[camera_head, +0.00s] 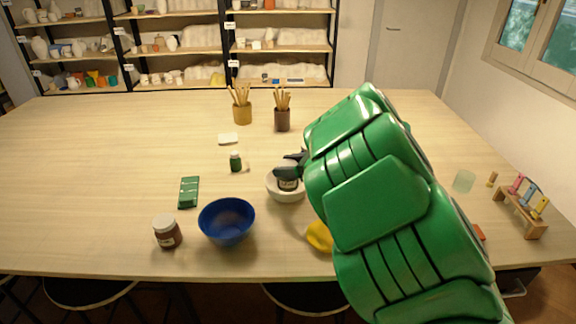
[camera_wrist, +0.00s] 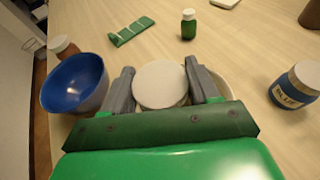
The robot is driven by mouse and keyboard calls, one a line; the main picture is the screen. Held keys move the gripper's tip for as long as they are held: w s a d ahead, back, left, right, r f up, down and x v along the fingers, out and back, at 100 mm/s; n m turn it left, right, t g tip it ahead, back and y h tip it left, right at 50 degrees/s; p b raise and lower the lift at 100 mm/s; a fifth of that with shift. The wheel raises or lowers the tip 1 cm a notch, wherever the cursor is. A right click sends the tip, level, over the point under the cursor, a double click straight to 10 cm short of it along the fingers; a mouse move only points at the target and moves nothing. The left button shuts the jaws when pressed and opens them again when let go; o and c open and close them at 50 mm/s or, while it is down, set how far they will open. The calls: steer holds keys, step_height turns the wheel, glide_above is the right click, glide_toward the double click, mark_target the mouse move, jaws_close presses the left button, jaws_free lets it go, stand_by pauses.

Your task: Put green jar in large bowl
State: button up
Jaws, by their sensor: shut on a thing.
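My gripper (camera_head: 289,172) is shut on a white-lidded jar (camera_wrist: 160,84). A label shows on the jar's side in the head view (camera_head: 288,185); its body colour is hard to tell. The jar is at the white bowl (camera_head: 287,196), inside or just above it; I cannot tell whether it touches the bottom. The bowl's rim shows behind a finger in the wrist view (camera_wrist: 222,84). A blue bowl (camera_head: 227,221), larger in the picture and empty, stands to the left. A small green bottle with a white cap (camera_wrist: 188,24) stands apart behind.
A brown jar (camera_head: 167,232) and green tray (camera_head: 188,192) lie left. A jar labelled BLUE (camera_wrist: 297,85) stands right of my gripper. A yellow thing (camera_head: 319,236) is partly hidden by my arm. Brush pots (camera_head: 242,112) stand behind. The far left table is clear.

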steer(key=shift+f, duration=0.55)
steer(key=o, duration=1.2)
steer(key=shift+o, duration=0.2)
steer(key=shift+r, duration=0.1)
steer(key=shift+r, duration=0.45)
steer(key=shift+d+r, duration=0.15)
steer(key=shift+d, duration=0.05)
steer(key=v, duration=1.1)
steer(key=shift+s+d, duration=0.2)
